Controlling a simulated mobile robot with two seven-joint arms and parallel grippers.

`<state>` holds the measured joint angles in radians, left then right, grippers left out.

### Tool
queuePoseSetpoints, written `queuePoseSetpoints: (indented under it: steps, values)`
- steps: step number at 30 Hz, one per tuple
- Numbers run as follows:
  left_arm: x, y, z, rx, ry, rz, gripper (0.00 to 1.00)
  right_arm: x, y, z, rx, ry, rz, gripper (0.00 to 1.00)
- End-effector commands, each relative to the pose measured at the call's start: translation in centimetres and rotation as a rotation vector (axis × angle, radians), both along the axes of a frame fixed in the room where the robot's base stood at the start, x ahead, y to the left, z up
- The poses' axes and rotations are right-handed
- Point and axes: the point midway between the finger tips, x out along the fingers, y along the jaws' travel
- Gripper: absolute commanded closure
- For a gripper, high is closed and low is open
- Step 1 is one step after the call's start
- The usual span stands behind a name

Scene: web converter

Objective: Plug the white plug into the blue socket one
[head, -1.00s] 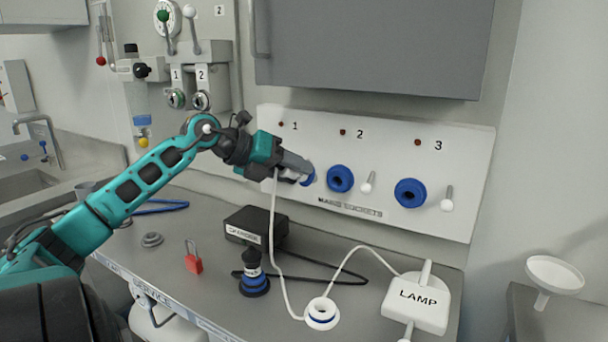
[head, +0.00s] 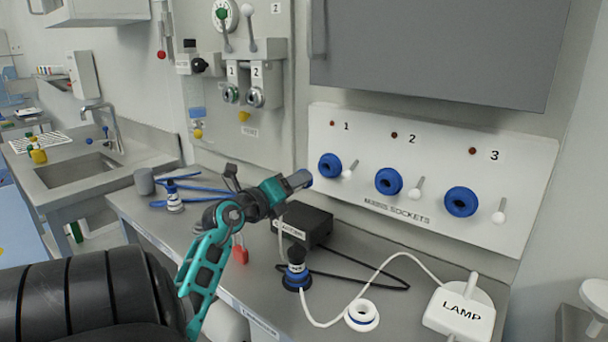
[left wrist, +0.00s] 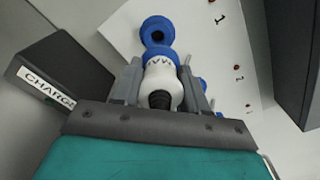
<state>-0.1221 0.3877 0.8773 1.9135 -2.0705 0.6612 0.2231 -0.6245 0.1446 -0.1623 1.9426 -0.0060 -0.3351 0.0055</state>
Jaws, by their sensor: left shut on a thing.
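My left gripper (head: 300,181) is shut on the white plug (left wrist: 161,85), just to the left of blue socket one (head: 330,166) in the head view. In the left wrist view the plug sits between the two fingers, with a blue collar at its front and a dark rear end. Blue socket one (left wrist: 157,29) is right ahead of it there. The plug looks short of the socket and not inserted; the exact gap is hard to tell. The gripper hides most of the plug in the head view. My right gripper is not in view.
Blue sockets two (head: 389,181) and three (head: 461,201) are to the right, with white levers. On the bench are a black charger box (head: 310,224), a black-and-blue plug (head: 296,272), a white ring (head: 361,316) and the lamp box (head: 461,312) with its white cord.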

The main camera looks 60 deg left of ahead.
Motion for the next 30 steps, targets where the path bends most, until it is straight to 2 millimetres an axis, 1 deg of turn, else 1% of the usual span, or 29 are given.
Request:
queuePoseSetpoints:
  steps: [5, 16, 20, 30]
  values:
    - [-0.3, 0.2, -0.4, 0.004, -0.014, 0.021, 1.0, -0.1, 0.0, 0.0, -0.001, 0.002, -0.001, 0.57]
    - [-0.2, 0.2, -0.4, -0.008, -0.018, 0.019, 1.0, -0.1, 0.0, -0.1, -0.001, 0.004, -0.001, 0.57]
    - [0.6, 0.4, -0.4, -0.008, -0.018, 0.019, 1.0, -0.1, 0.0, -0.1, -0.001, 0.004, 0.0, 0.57]
    - [3.5, 1.4, -0.3, -0.007, -0.019, 0.019, 1.0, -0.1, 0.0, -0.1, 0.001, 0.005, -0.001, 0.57]
